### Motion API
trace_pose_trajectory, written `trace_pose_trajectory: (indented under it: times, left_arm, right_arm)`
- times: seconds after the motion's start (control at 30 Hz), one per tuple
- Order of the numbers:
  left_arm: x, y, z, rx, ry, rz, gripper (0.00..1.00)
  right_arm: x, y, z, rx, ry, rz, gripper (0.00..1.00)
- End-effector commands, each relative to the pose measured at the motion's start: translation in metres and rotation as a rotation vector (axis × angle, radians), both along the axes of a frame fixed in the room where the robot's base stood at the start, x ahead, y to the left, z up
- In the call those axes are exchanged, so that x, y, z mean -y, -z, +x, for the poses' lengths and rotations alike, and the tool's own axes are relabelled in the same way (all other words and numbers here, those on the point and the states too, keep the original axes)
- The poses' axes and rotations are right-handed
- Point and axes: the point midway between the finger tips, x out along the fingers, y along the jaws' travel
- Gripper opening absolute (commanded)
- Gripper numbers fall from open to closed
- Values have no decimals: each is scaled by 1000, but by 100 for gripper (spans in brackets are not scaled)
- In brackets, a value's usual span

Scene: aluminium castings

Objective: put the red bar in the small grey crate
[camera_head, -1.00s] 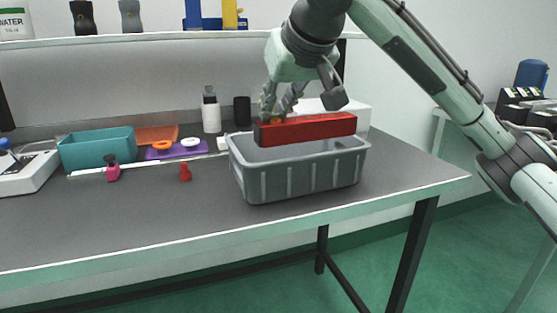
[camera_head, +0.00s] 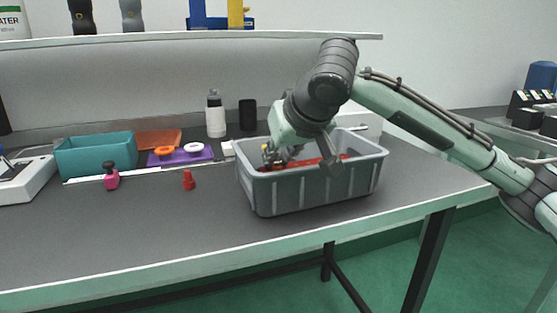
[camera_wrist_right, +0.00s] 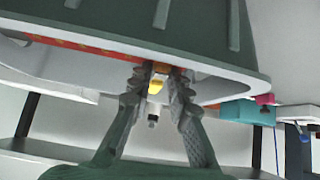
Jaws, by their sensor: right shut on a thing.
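The small grey crate (camera_head: 300,194) stands on the dark table top, right of the middle in the head view. My right gripper (camera_head: 278,160) reaches down into it from above, shut on the red bar (camera_head: 303,163). The bar is inside the crate's opening, its lower part hidden by the front wall. Whether it touches the crate floor cannot be told. In the right wrist view the gripper (camera_wrist_right: 157,80) shows near the crate's pale rim (camera_wrist_right: 228,88), and part of the red bar (camera_wrist_right: 72,43) shows at upper left. My left gripper is in neither view.
Left of the crate are a small red piece (camera_head: 188,181), a pink piece (camera_head: 111,177), a purple tray (camera_head: 181,158) with rings and a teal bin (camera_head: 95,156). A white bottle (camera_head: 215,115) and a black cylinder (camera_head: 248,115) stand behind. The table front is clear.

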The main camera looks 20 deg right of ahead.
Motion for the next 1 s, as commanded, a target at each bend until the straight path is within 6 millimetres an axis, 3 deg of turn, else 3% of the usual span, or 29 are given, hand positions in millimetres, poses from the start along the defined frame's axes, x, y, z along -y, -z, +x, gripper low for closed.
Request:
trace_pose_trajectory:
  times: [0.4,0.43,0.57,1.0]
  left_arm:
    - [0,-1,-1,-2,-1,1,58]
    - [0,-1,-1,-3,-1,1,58]
    - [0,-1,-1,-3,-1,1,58]
    - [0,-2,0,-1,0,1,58]
  right_arm:
    - [0,8,0,3,0,2,0]
    - [0,8,0,2,0,2,21]
    - [0,8,0,1,-1,1,37]
    - [0,-1,-4,4,-1,2,38]
